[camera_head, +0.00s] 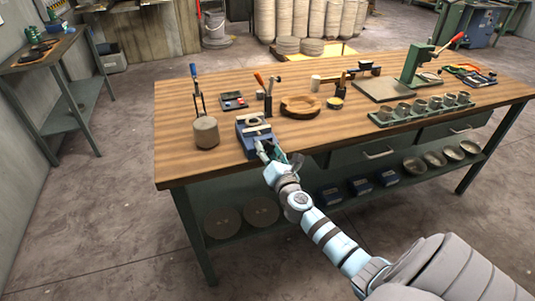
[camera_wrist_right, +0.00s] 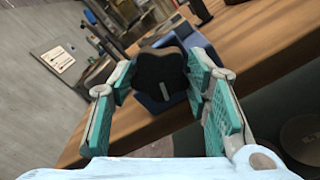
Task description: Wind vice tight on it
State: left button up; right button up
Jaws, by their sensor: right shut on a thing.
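The blue vice (camera_head: 250,141) stands at the front edge of the wooden workbench. A pale grey piece shows at its top, but I cannot tell whether it is clamped there or part of the jaws. My right gripper (camera_head: 273,153) reaches in from the bottom right to the vice's front. In the right wrist view a dark lobed knob (camera_wrist_right: 158,70) lies between the teal-padded fingers of the right gripper (camera_wrist_right: 162,92), which is shut on it. The blue vice body (camera_wrist_right: 153,103) shows partly behind the knob. My left gripper is in neither view.
On the workbench (camera_head: 175,165), a grey block with a two-pronged tool (camera_head: 206,132) stands left of the vice. A round wooden piece (camera_head: 300,106) lies to the right behind it. A green press (camera_head: 415,68) and a rack of cups (camera_head: 421,110) stand farther right.

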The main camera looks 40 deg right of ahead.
jog(key=shift+f+m+b, duration=0.1)
jog(key=shift+m+b, duration=0.45)
jog(key=shift+m, duration=1.45)
jog(key=o, duration=1.2)
jog(key=shift+c, duration=0.2)
jog(key=v, duration=1.2)
